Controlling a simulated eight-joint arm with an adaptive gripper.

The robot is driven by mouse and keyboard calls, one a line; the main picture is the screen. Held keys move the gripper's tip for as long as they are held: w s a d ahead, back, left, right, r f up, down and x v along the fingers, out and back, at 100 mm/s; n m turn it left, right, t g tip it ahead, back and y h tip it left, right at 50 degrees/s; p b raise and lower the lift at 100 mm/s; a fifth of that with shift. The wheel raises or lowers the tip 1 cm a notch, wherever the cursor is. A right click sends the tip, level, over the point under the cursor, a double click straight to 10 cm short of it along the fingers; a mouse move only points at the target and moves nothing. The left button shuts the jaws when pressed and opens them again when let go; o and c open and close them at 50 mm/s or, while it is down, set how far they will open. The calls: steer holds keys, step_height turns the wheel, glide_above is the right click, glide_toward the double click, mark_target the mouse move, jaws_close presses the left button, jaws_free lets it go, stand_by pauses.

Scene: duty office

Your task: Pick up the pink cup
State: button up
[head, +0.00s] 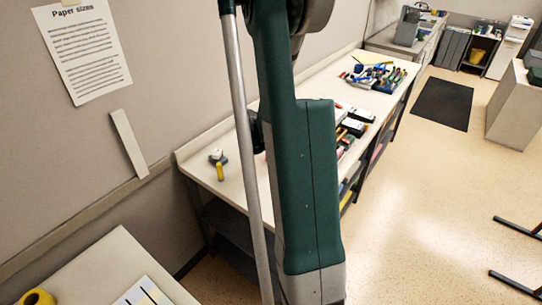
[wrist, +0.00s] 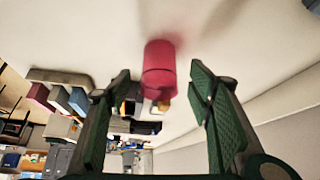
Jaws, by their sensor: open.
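The pink cup (wrist: 160,66) shows in the upper middle of the wrist view, against a pale surface. It appears centred between the fingers of my gripper (wrist: 158,82), near or beyond the fingertips. The fingers are spread apart, with one on each side of the cup in the picture. I see no finger touching it. My gripper is not seen in the head view, where my green arm covers the middle of the picture. I cannot make out the pink cup there.
A long pale workbench (head: 200,172) runs along the wall, with a small yellow-handled item (head: 220,170) at its near end. Several tools and boxes stand farther along. A dark mat (head: 442,104) lies on the open floor. Coloured boxes (wrist: 58,98) show left of the cup.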

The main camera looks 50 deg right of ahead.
steer(key=shift+x, duration=2.3)
steer(key=shift+d, duration=0.1)
steer(key=shift+c, duration=0.5)
steer(key=c, duration=0.8)
